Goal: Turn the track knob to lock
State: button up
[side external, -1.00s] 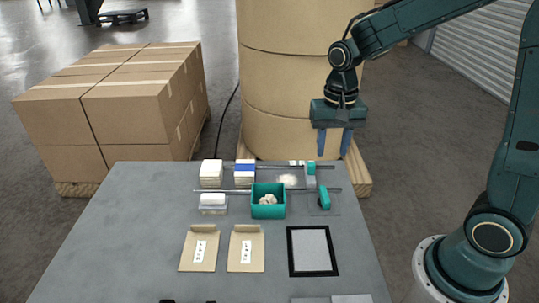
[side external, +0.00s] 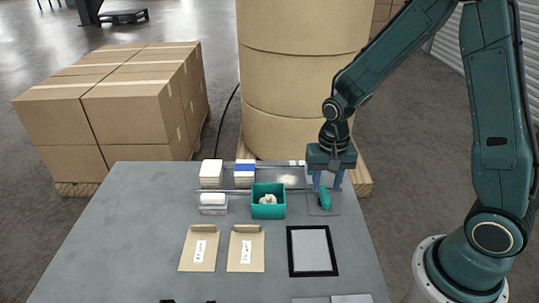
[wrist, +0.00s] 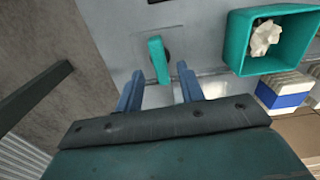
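The track knob is a teal lever-shaped handle (side external: 324,200) on a small plate at the right end of the rail, near the table's right edge. In the wrist view the knob (wrist: 159,60) lies with its near end in line with the gap between my fingers. My gripper (side external: 328,187) points down just over and behind the knob. Its two blue fingers (wrist: 159,78) are apart, open and empty. I cannot tell whether a finger touches the knob. The gripper hides the right end of the rear rail.
A teal bin (side external: 268,211) with crumpled white paper stands left of the knob. Stacks of white (side external: 211,172) and blue-banded (side external: 244,172) blocks are at the back. A black-framed panel (side external: 312,251) lies in front. A large kraft roll (side external: 290,80) rises behind the table.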

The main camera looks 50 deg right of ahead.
aim_at(324, 199)
jog(key=shift+f, duration=1.35)
grip_shut()
